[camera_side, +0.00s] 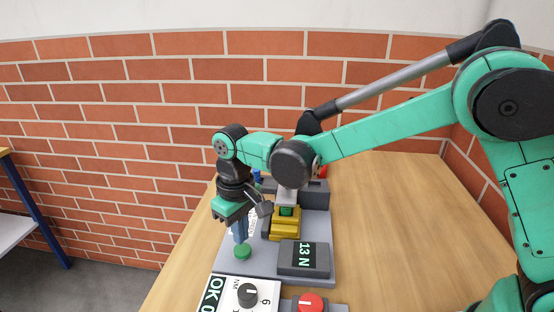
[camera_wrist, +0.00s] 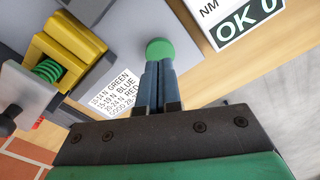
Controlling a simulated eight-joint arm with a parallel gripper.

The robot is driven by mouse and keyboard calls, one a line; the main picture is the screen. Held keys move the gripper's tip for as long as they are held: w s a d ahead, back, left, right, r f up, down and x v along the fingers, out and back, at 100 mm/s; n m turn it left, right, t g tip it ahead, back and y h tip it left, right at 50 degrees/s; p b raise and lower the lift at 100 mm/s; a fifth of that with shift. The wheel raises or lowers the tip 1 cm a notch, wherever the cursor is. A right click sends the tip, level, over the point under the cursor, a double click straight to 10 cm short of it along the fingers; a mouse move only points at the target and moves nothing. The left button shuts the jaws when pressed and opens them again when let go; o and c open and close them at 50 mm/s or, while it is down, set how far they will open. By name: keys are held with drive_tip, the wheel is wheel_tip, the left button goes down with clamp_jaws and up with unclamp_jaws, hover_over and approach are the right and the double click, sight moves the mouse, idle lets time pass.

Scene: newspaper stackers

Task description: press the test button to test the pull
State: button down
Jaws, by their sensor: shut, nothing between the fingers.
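A round green button (camera_side: 242,252) sits on the grey base plate (camera_side: 225,267) at its near left part; it also shows in the wrist view (camera_wrist: 159,49). My gripper (camera_side: 241,241) points down with its blue fingers together and nothing between them. In the wrist view its fingertips (camera_wrist: 159,66) overlap the button's edge. They are at or just above the button; I cannot tell contact or whether it is pressed down. A dark display (camera_side: 304,258) reads "13 N". A yellow fixture (camera_side: 284,226) stands behind it, with a green spring (camera_wrist: 47,69) showing in the wrist view.
A printed label (camera_wrist: 116,84) listing GREEN, BLUE and RED ranges lies beside the button. In front stands a white panel (camera_side: 262,291) with a black knob and an "OK 0" display (camera_side: 213,294). A red knob (camera_side: 310,302) is near the bottom edge. The wooden table is clear at right.

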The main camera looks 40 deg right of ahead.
sight(245, 248)
idle(0.5)
drive_tip(key=shift+f, duration=1.35)
drive_tip(key=shift+r, duration=3.05)
drive_tip(key=shift+s+d+r, duration=0.1)
drive_tip(key=shift+d+r, duration=0.1)
drive_tip(key=shift+d, duration=0.05)
drive_tip(key=s+d+r+m+t, duration=0.3)
drive_tip(key=s+d+t, duration=0.4)
drive_tip(key=s+d, duration=0.3)
drive_tip(key=shift+d+r, duration=0.4)
drive_tip(key=shift+d, duration=1.05)
drive_tip(key=shift+s, duration=0.1)
